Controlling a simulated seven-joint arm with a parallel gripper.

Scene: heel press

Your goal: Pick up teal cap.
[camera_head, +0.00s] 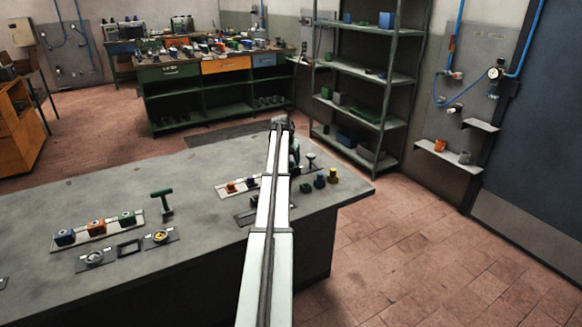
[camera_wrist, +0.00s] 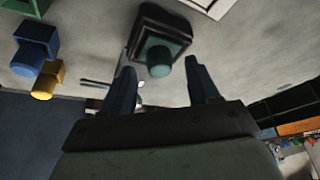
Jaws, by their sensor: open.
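The teal cap (camera_wrist: 159,59) shows in the wrist view as a short round teal piece on a dark square block (camera_wrist: 152,28). It lies ahead of my gripper (camera_wrist: 161,84), roughly between the lines of its two fingers. The fingers stand apart with nothing seen between their tips, and a clear gap to the cap is not measurable from this view. In the head view my arm covers this spot, and I cannot make out the cap or the fingertips there.
A blue block (camera_wrist: 35,46) and a yellow piece (camera_wrist: 46,80) stand left in the wrist view. A green T-shaped handle (camera_head: 163,200) stands left.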

